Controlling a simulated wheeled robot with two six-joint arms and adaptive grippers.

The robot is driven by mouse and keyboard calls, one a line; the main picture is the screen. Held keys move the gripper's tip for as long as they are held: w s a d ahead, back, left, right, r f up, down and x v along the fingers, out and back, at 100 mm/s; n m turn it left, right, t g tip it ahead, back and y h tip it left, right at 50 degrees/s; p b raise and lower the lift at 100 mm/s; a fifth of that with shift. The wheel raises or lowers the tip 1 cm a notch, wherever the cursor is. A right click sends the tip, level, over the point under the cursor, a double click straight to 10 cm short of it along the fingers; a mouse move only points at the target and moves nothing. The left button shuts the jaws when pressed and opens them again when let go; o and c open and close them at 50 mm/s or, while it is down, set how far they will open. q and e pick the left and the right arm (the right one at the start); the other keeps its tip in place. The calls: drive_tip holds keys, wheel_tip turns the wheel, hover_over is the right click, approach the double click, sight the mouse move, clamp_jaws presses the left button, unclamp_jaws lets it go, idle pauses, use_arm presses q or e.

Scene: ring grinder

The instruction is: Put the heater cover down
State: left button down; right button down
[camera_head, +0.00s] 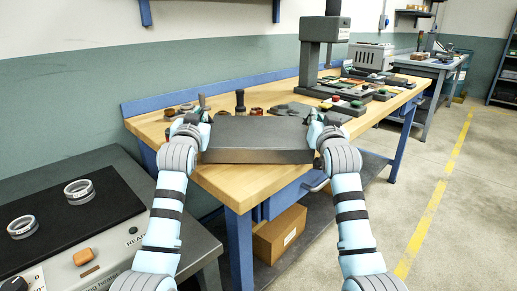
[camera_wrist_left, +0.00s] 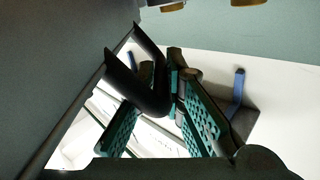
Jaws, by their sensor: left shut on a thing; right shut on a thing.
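The heater cover (camera_head: 258,142) is a wide, flat, dark grey box over the near left end of the wooden workbench (camera_head: 247,187). I cannot tell whether it touches the top. My left gripper (camera_head: 201,110) is at its left side, and my right gripper (camera_head: 316,117) is at its right side. In the left wrist view, the left gripper's teal-padded fingers (camera_wrist_left: 160,110) are shut on a dark curved handle (camera_wrist_left: 145,88). The right gripper is shut on the cover's right side, its fingertips mostly hidden by my wrist.
The heater (camera_head: 105,235) stands at left, its black plate uncovered, with two metal rings (camera_head: 80,190) on it. Small parts and a dark upright tool (camera_head: 240,101) lie behind the cover. A grey press (camera_head: 320,50) stands farther back. A cardboard box (camera_head: 280,235) sits under the bench.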

use_arm(q)
drive_tip(key=c, duration=1.7)
unclamp_jaws()
drive_tip(key=shift+f, duration=0.65)
use_arm(e)
drive_tip(key=c, duration=1.7)
unclamp_jaws()
drive_tip(key=shift+a+f, duration=0.1)
drive_tip(key=shift+f, duration=0.1)
use_arm(q)
drive_tip(key=o, duration=0.8)
drive_tip(key=shift+s+d+r, duration=0.1)
drive_tip(key=shift+d, duration=0.05)
use_arm(e)
drive_tip(key=shift+s+d, duration=0.1)
drive_tip(key=shift+d, duration=0.15)
use_arm(q)
drive_tip(key=shift+s, duration=0.1)
